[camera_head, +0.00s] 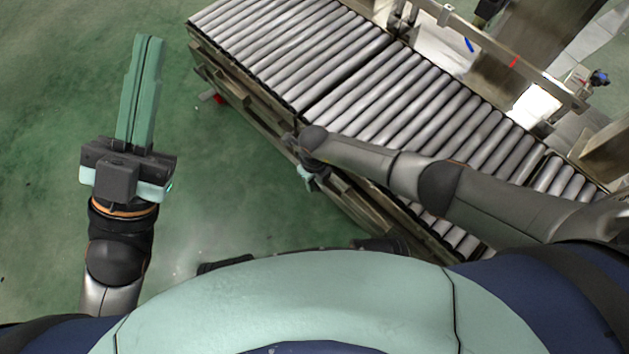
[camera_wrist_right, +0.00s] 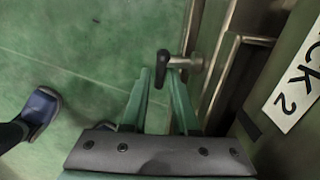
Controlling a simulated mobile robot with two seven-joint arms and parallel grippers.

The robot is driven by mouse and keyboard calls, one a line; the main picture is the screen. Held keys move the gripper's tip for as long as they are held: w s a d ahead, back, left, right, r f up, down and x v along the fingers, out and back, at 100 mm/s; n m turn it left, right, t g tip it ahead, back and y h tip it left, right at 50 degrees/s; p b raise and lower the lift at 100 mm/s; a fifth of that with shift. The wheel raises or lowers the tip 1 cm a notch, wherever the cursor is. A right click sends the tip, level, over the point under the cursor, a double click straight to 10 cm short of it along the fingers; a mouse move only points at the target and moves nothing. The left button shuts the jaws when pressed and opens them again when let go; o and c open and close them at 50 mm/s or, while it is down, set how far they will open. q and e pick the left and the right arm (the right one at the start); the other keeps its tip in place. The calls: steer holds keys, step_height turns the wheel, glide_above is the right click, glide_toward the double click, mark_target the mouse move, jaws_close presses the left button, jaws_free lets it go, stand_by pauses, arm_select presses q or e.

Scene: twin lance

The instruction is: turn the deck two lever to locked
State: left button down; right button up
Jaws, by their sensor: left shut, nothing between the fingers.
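The deck two lever shows in the right wrist view as a short black handle (camera_wrist_right: 162,66) on a metal shaft (camera_wrist_right: 186,62). A white label (camera_wrist_right: 290,88) reading "CK 2", partly cut off, is on the frame at right. My right gripper (camera_wrist_right: 159,76) has its fingers apart, with the tips on either side of the black handle's lower end. I cannot tell whether they touch it. In the head view the right gripper (camera_head: 308,178) is at the conveyor's side, mostly hidden by my arm. My left gripper (camera_head: 149,40) is shut and empty over the floor, far from the lever.
A roller conveyor (camera_head: 345,75) runs diagonally from upper left to lower right. Its metal side rail (camera_head: 245,105) is close to my right gripper. Metal rails (camera_wrist_right: 230,60) stand right of the lever. The green floor (camera_head: 240,190) at left is clear around my left gripper.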

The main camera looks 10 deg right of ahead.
jaws_close()
stand_by(0.3)
steer(key=shift+d+t+y+p, duration=0.1)
steer(key=shift+t+y+p, duration=0.3)
steer(key=shift+t+p, duration=0.3)
steer(key=shift+f+t+y+p, duration=0.3)
steer(key=shift+t+y+p, duration=0.1)
steer(key=shift+w+a+f+t+y, duration=0.2)
steer(key=shift+t+y, duration=0.2)
steer(key=shift+t, duration=0.2)
